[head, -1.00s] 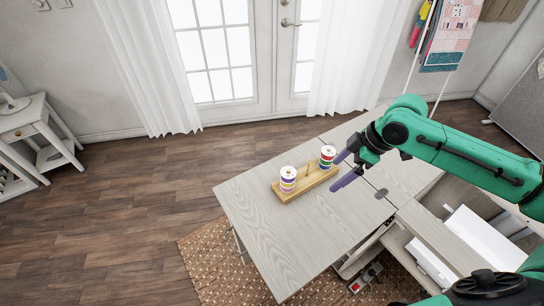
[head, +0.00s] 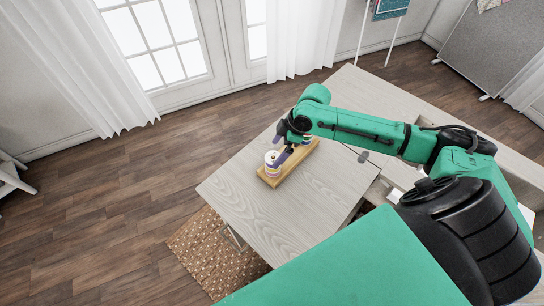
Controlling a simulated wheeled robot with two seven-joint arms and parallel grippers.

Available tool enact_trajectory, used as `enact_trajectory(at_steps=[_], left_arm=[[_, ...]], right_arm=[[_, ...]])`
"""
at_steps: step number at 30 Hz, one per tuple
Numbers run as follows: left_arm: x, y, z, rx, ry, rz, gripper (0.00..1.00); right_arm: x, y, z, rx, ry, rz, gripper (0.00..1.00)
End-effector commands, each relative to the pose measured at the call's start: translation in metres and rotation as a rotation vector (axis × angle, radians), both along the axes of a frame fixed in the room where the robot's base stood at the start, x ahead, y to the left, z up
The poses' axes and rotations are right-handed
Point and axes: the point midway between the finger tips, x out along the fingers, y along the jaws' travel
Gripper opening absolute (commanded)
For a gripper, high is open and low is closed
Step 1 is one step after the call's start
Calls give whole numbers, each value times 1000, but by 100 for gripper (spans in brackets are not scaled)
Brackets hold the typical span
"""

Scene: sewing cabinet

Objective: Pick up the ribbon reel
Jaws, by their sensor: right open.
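A white-topped ribbon reel (head: 271,158) with a purple band stands upright at the near left end of a wooden holder (head: 290,172) on the table. A second reel (head: 306,139) stands at the holder's far end, mostly hidden behind my right gripper. My right gripper (head: 281,148) is open, over the holder between the two reels, with its fingers pointing down and left. One purple finger is at or just above the near reel; I cannot tell whether it touches. My left gripper is not in view.
The pale wooden table (head: 235,185) is clear in front of and left of the holder. A woven rug (head: 205,250) lies on the floor beside it. A white curtained door stands behind. A grey board (head: 490,50) stands at the back right.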

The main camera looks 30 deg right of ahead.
Motion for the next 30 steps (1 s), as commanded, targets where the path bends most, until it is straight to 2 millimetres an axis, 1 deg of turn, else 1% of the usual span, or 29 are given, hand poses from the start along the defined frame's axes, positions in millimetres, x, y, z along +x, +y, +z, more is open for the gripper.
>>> enact_trajectory(at_steps=[1,3,5,7,11,12,14,15,17,18,19,26,30], left_arm=[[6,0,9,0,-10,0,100],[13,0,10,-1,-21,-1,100],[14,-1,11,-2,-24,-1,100],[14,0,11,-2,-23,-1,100],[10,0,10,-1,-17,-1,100],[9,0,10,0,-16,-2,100],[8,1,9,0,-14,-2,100],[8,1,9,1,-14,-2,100],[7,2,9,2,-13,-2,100],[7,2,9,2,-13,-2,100],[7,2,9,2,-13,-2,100],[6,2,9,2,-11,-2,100],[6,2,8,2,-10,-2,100]], right_arm=[[2,4,-5,4,2,-1,100],[5,7,-19,2,2,-1,100],[6,9,-26,2,1,-1,100],[6,10,-29,-1,-1,1,100],[6,10,-30,-2,-1,1,100],[6,10,-30,-2,-1,1,92],[6,10,-30,-2,-1,1,69],[6,10,-30,-1,-1,1,54],[6,10,-30,-1,-1,1,31],[6,10,-30,-1,-1,1,16],[6,10,-30,-1,-1,1,12],[6,9,-29,-1,-1,1,12],[7,9,-20,0,-2,1,12]])
